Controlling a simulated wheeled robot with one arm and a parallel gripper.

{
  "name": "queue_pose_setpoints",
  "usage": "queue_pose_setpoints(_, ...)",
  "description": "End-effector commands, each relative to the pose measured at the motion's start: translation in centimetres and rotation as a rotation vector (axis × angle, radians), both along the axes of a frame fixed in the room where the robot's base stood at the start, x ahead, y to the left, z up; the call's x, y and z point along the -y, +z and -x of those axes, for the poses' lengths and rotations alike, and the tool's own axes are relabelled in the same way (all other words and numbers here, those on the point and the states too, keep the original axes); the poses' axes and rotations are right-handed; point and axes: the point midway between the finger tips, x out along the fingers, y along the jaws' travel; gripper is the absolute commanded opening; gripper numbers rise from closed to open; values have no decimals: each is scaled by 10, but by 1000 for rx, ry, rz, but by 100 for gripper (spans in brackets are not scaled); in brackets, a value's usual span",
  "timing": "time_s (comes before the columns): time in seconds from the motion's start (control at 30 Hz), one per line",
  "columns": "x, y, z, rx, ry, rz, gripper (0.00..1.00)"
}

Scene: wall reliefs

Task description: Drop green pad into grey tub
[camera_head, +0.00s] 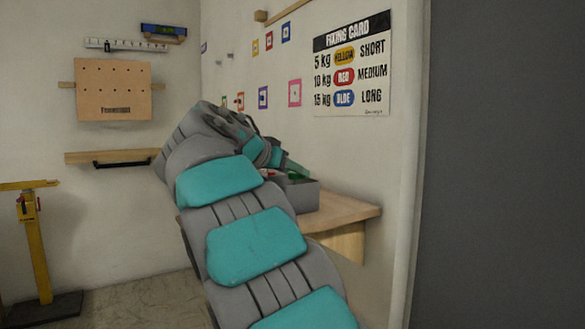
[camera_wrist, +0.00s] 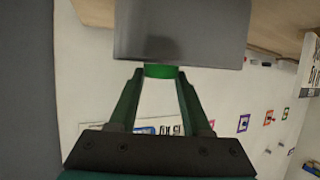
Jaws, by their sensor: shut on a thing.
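The grey tub (camera_head: 306,196) stands on a wooden wall shelf in the head view, partly hidden behind my arm. It also fills the top middle of the wrist view (camera_wrist: 182,30). The green pad (camera_wrist: 160,71) is between the tips of my gripper (camera_wrist: 160,76), which is shut on it. In the wrist view the pad overlaps the tub's near edge, and its height above the tub is hard to tell. In the head view my gripper (camera_head: 296,171) is at the tub's top, and a small green patch shows there.
The wooden shelf (camera_head: 345,208) carries the tub against the wall. A fixing card (camera_head: 352,62) and several coloured square frames hang above. A grey panel (camera_head: 505,160) fills the right side. A yellow stand (camera_head: 35,240) is at far left. Another shelf (camera_head: 110,156) is on the back wall.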

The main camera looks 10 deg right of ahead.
Motion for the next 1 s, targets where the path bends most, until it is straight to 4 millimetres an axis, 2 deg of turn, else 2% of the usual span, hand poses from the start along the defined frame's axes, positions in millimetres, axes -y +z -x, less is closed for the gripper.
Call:
queue_pose_setpoints(0.23,0,0,0,1,0,-1,0)
queue_pose_setpoints(0.27,0,0,0,1,0,-1,49)
queue_pose_setpoints(0.57,0,0,0,1,0,-1,83)
queue_pose_setpoints(1.0,-6,4,6,2,-1,0,83)
